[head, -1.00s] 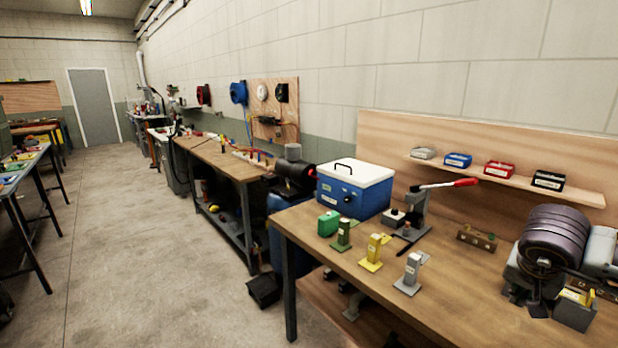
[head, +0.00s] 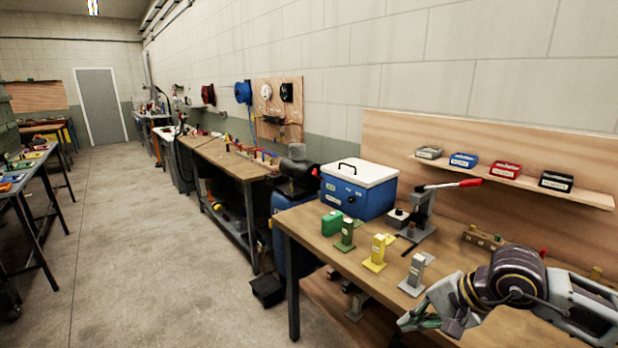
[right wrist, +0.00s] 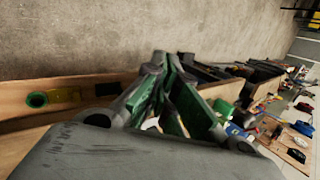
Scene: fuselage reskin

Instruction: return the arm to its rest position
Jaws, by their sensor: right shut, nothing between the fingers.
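My right gripper (head: 412,322) is at the lower right of the head view, at the front part of the near wooden workbench (head: 330,246). Its fingers with green pads are together and hold nothing. In the right wrist view the fingers (right wrist: 172,88) show close up at the middle. My left gripper is in neither current view.
Green, yellow (head: 376,252) and grey (head: 415,272) stands are on the bench near my right gripper. Behind them are a blue-and-white cooler (head: 357,190) and a red-handled lever press (head: 428,205). A shelf (head: 515,180) holds several small bins. The floor (head: 150,260) to the left is clear.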

